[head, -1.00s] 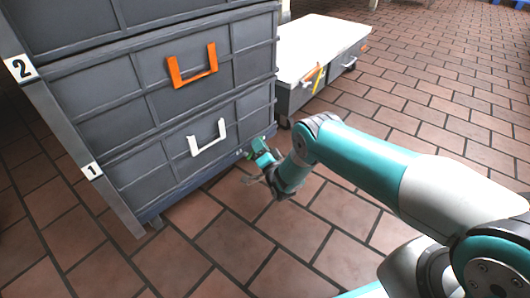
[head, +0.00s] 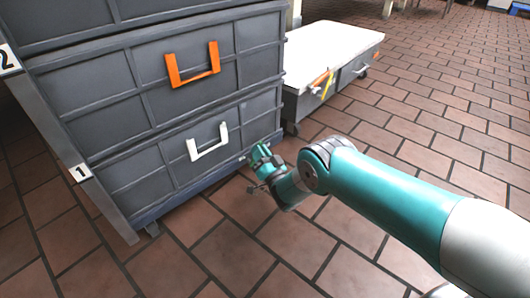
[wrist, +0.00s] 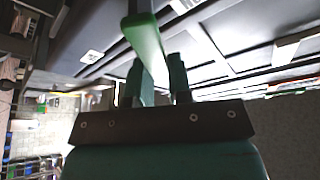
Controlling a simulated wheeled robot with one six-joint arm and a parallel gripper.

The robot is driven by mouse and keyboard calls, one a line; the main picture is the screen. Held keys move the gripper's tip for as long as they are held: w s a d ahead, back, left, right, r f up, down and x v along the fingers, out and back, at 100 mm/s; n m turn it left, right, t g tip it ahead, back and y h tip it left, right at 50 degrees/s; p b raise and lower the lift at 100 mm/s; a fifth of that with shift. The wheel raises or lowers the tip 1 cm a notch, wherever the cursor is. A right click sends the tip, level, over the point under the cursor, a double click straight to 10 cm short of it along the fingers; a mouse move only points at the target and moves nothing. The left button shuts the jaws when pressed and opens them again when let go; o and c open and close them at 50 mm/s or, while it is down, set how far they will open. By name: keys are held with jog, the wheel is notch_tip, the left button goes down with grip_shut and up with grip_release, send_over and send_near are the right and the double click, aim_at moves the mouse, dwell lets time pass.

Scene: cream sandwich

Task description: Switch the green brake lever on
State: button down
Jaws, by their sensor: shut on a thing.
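The green brake lever (wrist: 143,38) shows large at the top middle of the wrist view, reaching down between my fingers. My gripper (wrist: 160,75) is shut on the lever, with one finger on each side of it. In the head view my gripper (head: 259,156) is low at the bottom right corner of the grey drawer cabinet (head: 130,138), close to the floor. The lever cannot be clearly made out in the head view, where my gripper covers that spot.
The cabinet's drawers carry an orange handle (head: 193,78) and a white handle (head: 208,151). A low grey cart (head: 345,80) with a white top (head: 330,48) stands behind my gripper. The brick floor (head: 440,130) to the right is open.

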jog(key=shift+s, duration=0.1)
jog(key=c, duration=1)
grip_release()
jog(key=shift+c, duration=0.2)
jog(key=p+v, duration=0.8)
jog(key=v, duration=0.9)
jog(key=shift+s, duration=0.2)
